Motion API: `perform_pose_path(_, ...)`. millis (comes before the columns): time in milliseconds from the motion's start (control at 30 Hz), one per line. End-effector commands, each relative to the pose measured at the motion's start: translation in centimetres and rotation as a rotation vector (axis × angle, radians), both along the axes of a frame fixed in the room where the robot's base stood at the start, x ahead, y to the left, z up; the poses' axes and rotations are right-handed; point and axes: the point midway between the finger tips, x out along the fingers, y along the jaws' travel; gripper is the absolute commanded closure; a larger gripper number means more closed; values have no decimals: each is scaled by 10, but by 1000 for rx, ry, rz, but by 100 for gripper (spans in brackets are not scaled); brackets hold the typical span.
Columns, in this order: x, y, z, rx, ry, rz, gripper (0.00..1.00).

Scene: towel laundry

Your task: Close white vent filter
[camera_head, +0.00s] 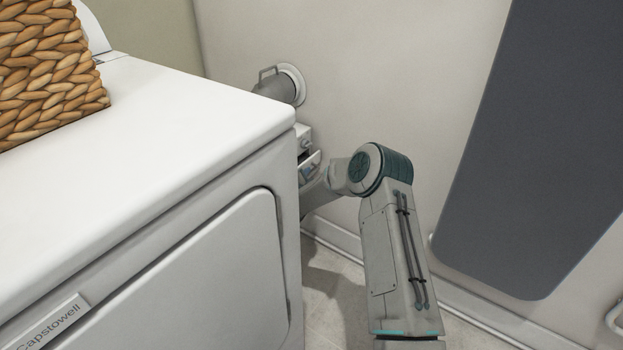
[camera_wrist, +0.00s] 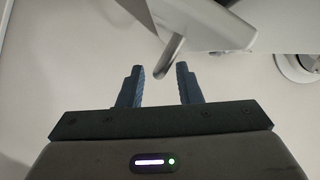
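The white vent filter (camera_head: 304,135) is a small white box behind the dryer's back right corner, low near the wall. A tilted flap-like part (camera_head: 310,165) sticks out below it. In the wrist view, a white piece (camera_wrist: 195,22) with a grey bar-like handle (camera_wrist: 172,58) fills the top middle; it looks like part of the filter. My gripper (camera_wrist: 160,78) is open and empty, its two dark fingers apart. The handle's lower end appears between the fingertips; I cannot tell whether it touches either.
The white dryer (camera_head: 170,130) fills the left, with a wicker basket (camera_head: 45,70) on top. A grey vent pipe (camera_head: 276,86) meets the wall above the filter. A dark grey board (camera_head: 530,140) is on the right wall. Some floor (camera_head: 330,290) shows beside the dryer.

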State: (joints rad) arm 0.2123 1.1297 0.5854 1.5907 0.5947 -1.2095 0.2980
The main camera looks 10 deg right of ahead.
Motion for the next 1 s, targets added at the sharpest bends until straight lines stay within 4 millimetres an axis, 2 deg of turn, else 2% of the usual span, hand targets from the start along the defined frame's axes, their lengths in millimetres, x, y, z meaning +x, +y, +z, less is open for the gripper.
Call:
perform_pose_path(100,14,-8,-5,1,-1,-3,68)
perform_pose_path(233,24,-12,-7,2,0,-2,68)
perform_pose_path(600,28,-14,-6,0,1,-1,68)
perform_pose_path(633,28,-14,-6,0,1,-1,71)
perform_pose_path(733,28,-14,-7,0,1,-1,99)
perform_pose_path(1000,33,-20,-7,-1,0,-13,100)
